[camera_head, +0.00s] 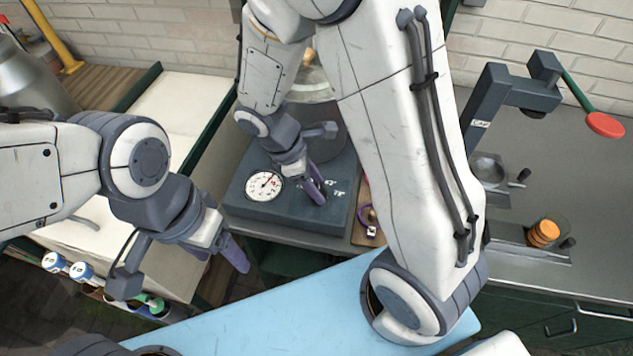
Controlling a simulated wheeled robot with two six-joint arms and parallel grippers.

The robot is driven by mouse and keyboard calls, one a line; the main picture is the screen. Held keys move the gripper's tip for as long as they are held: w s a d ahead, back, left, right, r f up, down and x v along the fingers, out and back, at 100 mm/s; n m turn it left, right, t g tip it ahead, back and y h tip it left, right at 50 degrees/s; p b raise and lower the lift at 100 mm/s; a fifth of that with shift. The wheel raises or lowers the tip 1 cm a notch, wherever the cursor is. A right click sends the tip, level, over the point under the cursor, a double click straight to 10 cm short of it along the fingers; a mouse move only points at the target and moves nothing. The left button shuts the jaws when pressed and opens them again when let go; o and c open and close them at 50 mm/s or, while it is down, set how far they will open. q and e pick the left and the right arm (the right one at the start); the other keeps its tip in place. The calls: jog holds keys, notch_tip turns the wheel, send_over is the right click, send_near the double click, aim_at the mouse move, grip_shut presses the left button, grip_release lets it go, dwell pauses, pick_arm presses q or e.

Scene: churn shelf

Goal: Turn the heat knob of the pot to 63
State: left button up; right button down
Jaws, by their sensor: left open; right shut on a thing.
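The pot (333,142) stands on a dark blue-grey heater base (262,217), mostly hidden behind my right arm. My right gripper (315,190) points down onto the top of the base, just right of the dial. It is shut on the heat knob, which its fingers hide. Small white markings show right beside the fingers; I cannot read the setting. My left gripper (238,256) is open and empty, in front and left of the base, apart from it.
A dark press with a red-ended green lever (605,124) stands at the right on the grey counter (600,220). An orange stack (543,233) sits near it. A small board with a purple ring (369,222) lies right of the base. White-capped bottles (55,262) stand low at left.

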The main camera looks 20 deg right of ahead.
jog(key=m+p, duration=0.1)
jog(key=m, duration=0.1)
jog(key=m+g+y+p, duration=0.1)
jog(key=m, duration=0.1)
jog(key=shift+w+r, duration=0.15)
jog(key=shift+d+m+g+y+p, duration=0.1)
jog(key=shift+m+g+y+p, duration=0.45)
jog(key=shift+m, duration=1.05)
jog(key=shift+p, duration=0.3)
jog(key=shift+c, duration=1.8)
grip_release()
jog(key=b+v, duration=0.1)
jog(key=v, duration=0.9)
jog(key=shift+w, duration=0.2)
